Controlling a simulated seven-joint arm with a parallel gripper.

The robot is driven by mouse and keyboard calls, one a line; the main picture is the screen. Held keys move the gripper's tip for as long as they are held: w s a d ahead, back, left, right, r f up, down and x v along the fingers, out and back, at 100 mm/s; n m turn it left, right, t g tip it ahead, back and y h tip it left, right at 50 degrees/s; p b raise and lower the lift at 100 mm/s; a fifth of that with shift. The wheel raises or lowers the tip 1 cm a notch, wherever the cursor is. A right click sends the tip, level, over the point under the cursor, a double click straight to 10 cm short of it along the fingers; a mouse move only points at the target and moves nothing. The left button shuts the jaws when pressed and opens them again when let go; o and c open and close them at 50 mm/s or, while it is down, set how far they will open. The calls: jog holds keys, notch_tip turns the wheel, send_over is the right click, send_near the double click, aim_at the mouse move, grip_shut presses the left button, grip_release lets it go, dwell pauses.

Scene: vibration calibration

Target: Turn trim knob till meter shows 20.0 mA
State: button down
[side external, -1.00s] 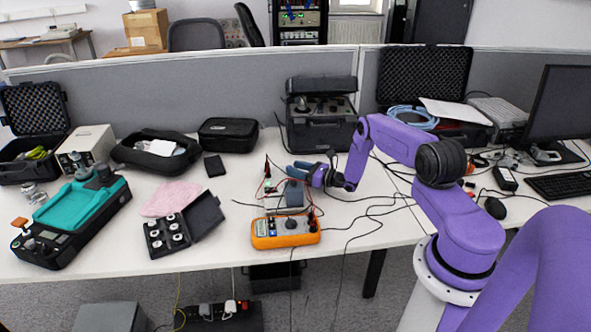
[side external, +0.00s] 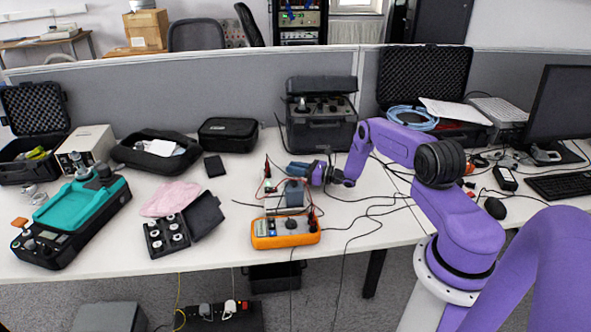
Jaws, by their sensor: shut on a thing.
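The orange multimeter (side external: 286,232) lies on the table's front part, its dial and leads facing up. Its display is too small to read. A small grey-blue unit (side external: 291,196) stands just behind it, with red and black leads around it. My gripper (side external: 298,173) is at the top of this unit, reaching in from the right with its fingers pointing left. It is shut on what appears to be the trim knob, which the fingers hide. I cannot make out the knob's angle.
Loose black cables (side external: 370,213) run across the table to the right of the meter. An open black case of weights (side external: 168,236) and a pink cloth (side external: 170,198) lie to the left. A dark instrument case (side external: 321,130) stands behind my gripper.

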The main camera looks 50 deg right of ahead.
jog(key=shift+w+d+n+g+y, duration=0.1)
jog(key=shift+n+g+y, duration=0.2)
jog(key=shift+n+y, duration=0.45)
jog(key=shift+w+d+n+g+y, duration=0.1)
jog(key=shift+n+g+y, duration=0.3)
jog(key=shift+y, duration=0.55)
jog(key=shift+n+g+y, duration=0.3)
jog(key=shift+n+y, duration=0.15)
jog(key=shift+y, duration=0.05)
jog(key=c, duration=0.9)
grip_release()
jog(key=shift+c, duration=0.2)
jog(key=shift+s+d, duration=0.1)
jog(key=v, duration=1.7)
jog(key=shift+s, duration=0.15)
